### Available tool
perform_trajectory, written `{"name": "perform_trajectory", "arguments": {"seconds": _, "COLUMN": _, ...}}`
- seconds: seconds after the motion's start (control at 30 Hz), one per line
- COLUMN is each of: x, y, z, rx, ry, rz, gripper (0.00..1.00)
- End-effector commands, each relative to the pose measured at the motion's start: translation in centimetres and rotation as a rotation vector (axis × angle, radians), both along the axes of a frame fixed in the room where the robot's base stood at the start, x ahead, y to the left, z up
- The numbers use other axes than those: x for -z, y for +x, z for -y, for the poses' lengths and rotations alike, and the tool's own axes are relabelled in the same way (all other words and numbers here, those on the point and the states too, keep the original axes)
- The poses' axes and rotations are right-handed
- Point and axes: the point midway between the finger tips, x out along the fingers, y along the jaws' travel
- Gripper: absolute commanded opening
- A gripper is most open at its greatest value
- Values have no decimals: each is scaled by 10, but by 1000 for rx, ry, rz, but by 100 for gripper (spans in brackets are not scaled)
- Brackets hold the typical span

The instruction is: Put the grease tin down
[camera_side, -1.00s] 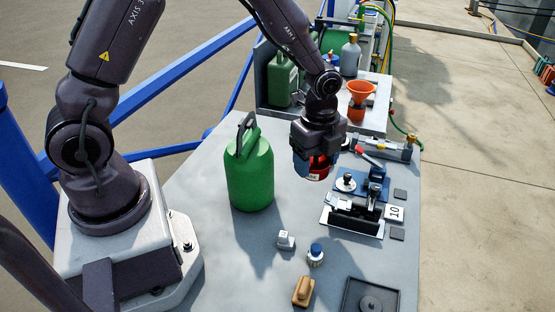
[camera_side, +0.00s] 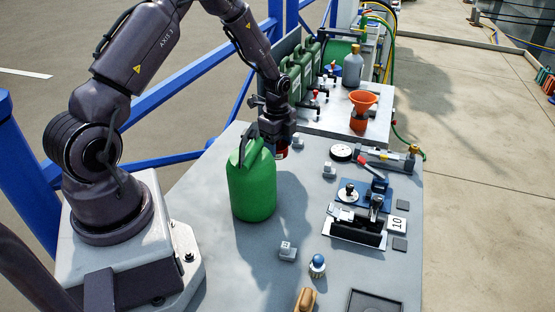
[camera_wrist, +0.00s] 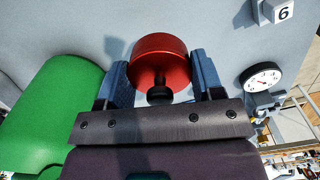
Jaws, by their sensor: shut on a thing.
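The red grease tin (camera_wrist: 160,58) is between the two blue fingers of my gripper (camera_wrist: 160,78) in the wrist view, with a dark round knob on its near side. My gripper (camera_side: 281,150) is shut on it. In the side view only a small red part of the tin (camera_side: 283,154) shows, behind and just right of the green can. The green can hides part of the tin's surroundings, and I cannot tell whether the tin touches the grey bench (camera_side: 300,215).
The green can (camera_side: 252,188) stands close beside my gripper; it also fills the left of the wrist view (camera_wrist: 50,112). A white dial gauge (camera_side: 341,151) and small numbered blocks (camera_side: 329,170) stand to the right. An orange funnel (camera_side: 362,102) is behind. Bare bench lies right of the can.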

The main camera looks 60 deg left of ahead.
Motion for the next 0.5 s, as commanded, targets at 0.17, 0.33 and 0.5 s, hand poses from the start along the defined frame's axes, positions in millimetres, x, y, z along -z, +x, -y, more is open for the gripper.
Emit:
{"name": "perform_trajectory", "arguments": {"seconds": 0.17, "x": 15, "y": 1, "z": 0, "rx": 1, "ry": 0, "rz": 1, "gripper": 0}}
{"name": "perform_trajectory", "arguments": {"seconds": 0.33, "x": 38, "y": 1, "z": 0, "rx": 1, "ry": 1, "rz": 2, "gripper": 0}}
{"name": "perform_trajectory", "arguments": {"seconds": 0.5, "x": 45, "y": 1, "z": 0, "rx": 1, "ry": 2, "rz": 4, "gripper": 0}}
